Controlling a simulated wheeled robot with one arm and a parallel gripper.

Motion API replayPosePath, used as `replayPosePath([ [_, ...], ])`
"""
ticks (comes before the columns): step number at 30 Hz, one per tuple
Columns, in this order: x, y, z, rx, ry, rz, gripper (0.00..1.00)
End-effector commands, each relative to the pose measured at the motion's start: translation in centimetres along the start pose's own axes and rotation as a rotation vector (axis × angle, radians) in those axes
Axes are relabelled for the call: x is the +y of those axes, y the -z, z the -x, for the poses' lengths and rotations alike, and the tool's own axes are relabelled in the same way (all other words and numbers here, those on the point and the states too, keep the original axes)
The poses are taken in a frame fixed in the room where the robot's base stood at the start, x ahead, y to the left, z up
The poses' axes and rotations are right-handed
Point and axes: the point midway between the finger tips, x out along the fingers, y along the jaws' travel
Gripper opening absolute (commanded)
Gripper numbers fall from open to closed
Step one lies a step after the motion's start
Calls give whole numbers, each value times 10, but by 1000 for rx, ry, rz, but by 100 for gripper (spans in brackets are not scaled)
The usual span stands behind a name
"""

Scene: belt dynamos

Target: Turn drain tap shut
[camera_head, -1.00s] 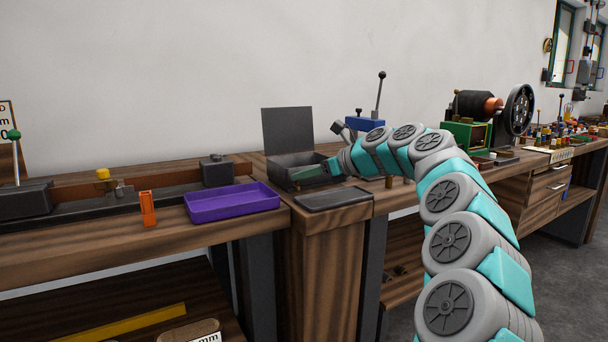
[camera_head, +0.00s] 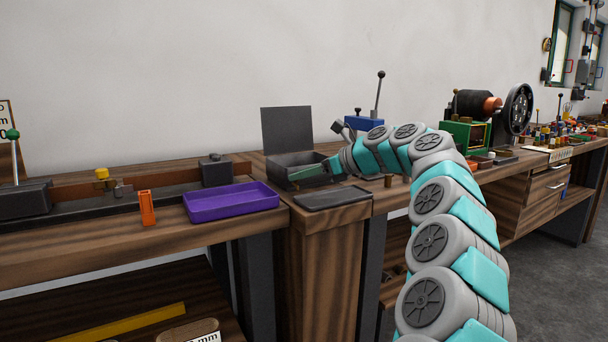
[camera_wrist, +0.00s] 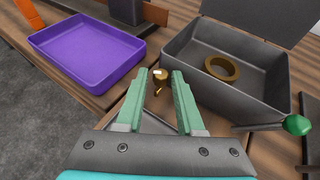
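The drain tap appears to be the small brass fitting (camera_wrist: 159,84) beside the left wall of the dark grey box (camera_wrist: 187,62) in the wrist view. Its handle direction is too small to tell. My gripper (camera_wrist: 163,78) is open, with its green fingers on either side of the brass fitting in the picture. I cannot tell whether they touch it. In the head view my gripper (camera_head: 309,172) is at the box's front, and the tap cannot be made out. The box (camera_head: 290,158) has its lid raised, and a brass ring (camera_wrist: 221,68) lies inside.
A purple tray (camera_head: 232,202) lies left of the box, with an orange holder (camera_head: 147,208) beyond it. A flat dark tray (camera_head: 334,197) lies in front of the box. A green knob (camera_wrist: 297,125) stands at the box's right side in the wrist view.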

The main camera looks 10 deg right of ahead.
Motion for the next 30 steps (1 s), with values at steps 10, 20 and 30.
replayPosePath([
  [10,-2,-1,1,-2,5,0,55],
  [20,-2,-2,2,-5,16,-3,55],
  [30,1,-1,2,-4,98,-39,55],
])
